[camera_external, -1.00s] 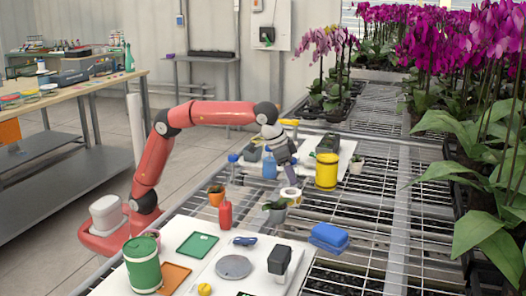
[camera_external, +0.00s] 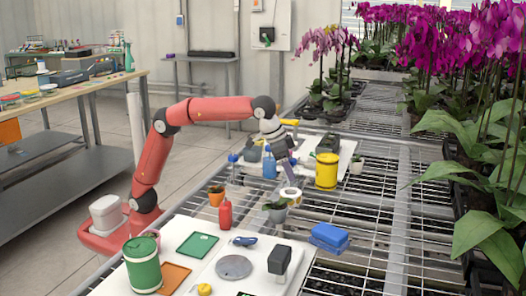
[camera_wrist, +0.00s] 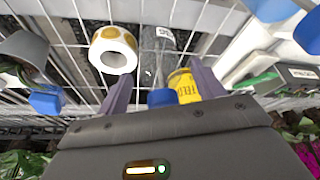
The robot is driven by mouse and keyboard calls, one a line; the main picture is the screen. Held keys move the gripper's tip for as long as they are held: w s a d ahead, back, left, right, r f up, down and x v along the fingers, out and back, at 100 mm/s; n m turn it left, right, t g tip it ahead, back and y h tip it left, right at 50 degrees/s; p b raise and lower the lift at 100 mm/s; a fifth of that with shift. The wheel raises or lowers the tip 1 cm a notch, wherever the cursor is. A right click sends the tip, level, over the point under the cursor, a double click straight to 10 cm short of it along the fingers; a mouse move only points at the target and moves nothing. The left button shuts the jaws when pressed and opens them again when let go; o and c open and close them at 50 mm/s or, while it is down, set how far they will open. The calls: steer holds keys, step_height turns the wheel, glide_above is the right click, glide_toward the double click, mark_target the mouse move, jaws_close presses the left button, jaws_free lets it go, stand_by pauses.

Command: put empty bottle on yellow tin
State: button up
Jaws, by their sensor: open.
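My gripper (camera_wrist: 158,88) is open, its two fingers apart at the bottom of the wrist view. It also shows in the external view (camera_external: 290,168), above the rack beside the yellow tin.
A tape roll (camera_external: 291,194) lies near the bottle, and a grey plant pot (camera_external: 276,210) stands in front of it. A blue bottle (camera_external: 270,167) is left of my gripper. A blue box (camera_external: 328,237) sits on the wire rack. Tall orchids (camera_external: 470,110) line the right side.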

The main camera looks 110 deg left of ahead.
steer(key=shift+o, duration=0.5)
steer(key=p+v, duration=0.1)
steer(key=v, duration=0.9)
steer(key=shift+p, duration=0.4)
steer(key=shift+s, duration=0.1)
steer(key=shift+r, duration=2.4)
steer(key=n+t+y+b, duration=0.3)
steer(key=t+y+b, duration=0.35)
steer(key=b, duration=0.65)
glide_toward(296, 174)
steer(key=shift+y, duration=0.25)
steer(key=a, duration=0.1)
steer(key=a+f, duration=0.1)
steer(key=w+a+f, duration=0.1)
steer(key=shift+a, duration=0.4)
steer(key=p+x, duration=0.1)
steer(key=x, duration=0.6)
steer(key=shift+w+a+f, duration=0.15)
steer(key=shift+w+f, duration=0.05)
steer(key=shift+f, duration=0.05)
steer(key=shift+c, duration=0.4)
